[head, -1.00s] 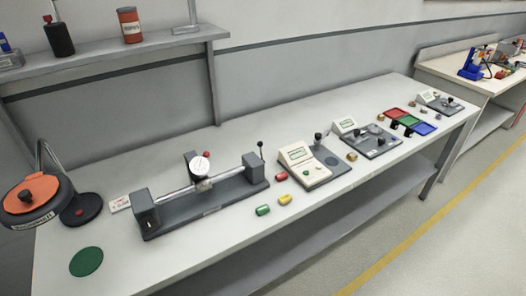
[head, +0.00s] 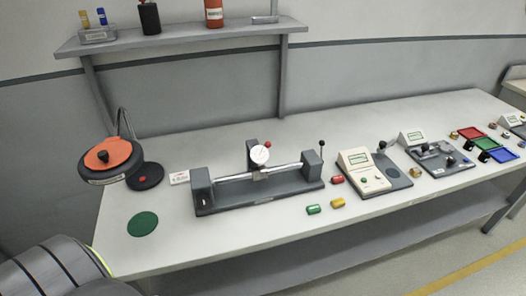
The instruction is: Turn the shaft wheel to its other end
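A dark grey shaft fixture (head: 270,195) stands on the bench, left of the middle in the head view. It has an end block (head: 201,187) at the left and another (head: 312,165) at the right. A bright horizontal shaft (head: 234,178) runs between them. A white dial gauge (head: 260,155) sits near the middle of the shaft, in front of a dark post. A thin lever with a black knob (head: 322,144) stands upright by the right block. I cannot make out a separate wheel on the shaft. Neither gripper is in view.
The pale bench (head: 190,245) holds an orange-topped magnifier lamp (head: 107,154), a green disc (head: 143,224), red, green and yellow cylinders (head: 337,203) and a meter box (head: 362,170). A shelf (head: 180,42) hangs behind. A grey ribbed part, possibly mine, fills the lower left corner.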

